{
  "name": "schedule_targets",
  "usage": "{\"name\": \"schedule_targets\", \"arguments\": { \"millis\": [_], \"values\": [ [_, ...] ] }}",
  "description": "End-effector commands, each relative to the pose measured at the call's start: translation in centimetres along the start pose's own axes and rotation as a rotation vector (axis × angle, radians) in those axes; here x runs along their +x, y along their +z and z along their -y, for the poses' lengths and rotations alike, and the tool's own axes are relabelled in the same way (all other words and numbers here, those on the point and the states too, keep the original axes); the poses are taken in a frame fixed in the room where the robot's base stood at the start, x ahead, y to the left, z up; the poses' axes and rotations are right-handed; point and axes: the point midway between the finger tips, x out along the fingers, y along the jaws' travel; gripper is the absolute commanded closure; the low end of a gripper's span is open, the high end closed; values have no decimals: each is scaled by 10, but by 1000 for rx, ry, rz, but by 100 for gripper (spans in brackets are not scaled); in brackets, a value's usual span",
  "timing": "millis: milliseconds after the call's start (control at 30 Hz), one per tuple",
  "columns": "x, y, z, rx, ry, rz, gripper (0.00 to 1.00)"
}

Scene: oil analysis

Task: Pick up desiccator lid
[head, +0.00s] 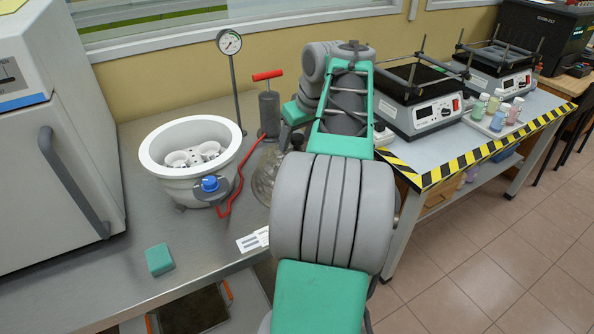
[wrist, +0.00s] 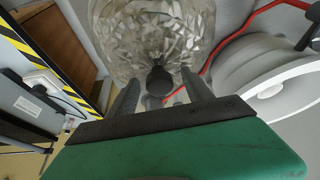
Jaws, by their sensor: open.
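The desiccator lid is a clear faceted glass dome. In the head view the lid (head: 264,178) stands on the grey bench beside the white desiccator bowl (head: 160,165), partly hidden behind my arm. In the wrist view the lid (wrist: 155,35) fills the top middle, with its dark round knob (wrist: 160,80) toward me. My gripper (wrist: 161,92) is open, with one finger on each side of the knob and gaps visible at both sides. My gripper is hidden behind my arm in the head view.
The bowl holds several small white cups and has a blue valve (head: 211,184) with a red hose. A hand pump (head: 269,108) and a gauge on a stand (head: 231,45) are behind. A teal block (head: 159,260) lies at the front. A white oven (head: 50,120) stands left.

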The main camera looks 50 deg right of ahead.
Motion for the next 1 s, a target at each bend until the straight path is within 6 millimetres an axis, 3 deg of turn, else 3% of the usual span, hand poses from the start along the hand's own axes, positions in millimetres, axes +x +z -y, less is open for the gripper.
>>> {"name": "schedule_targets", "arguments": {
  "millis": [67,767,1000],
  "values": [
    [0,0,-1,2,0,0,42],
    [0,0,0,2,0,1,99],
    [0,1,0,2,-1,1,100]
  ]
}}
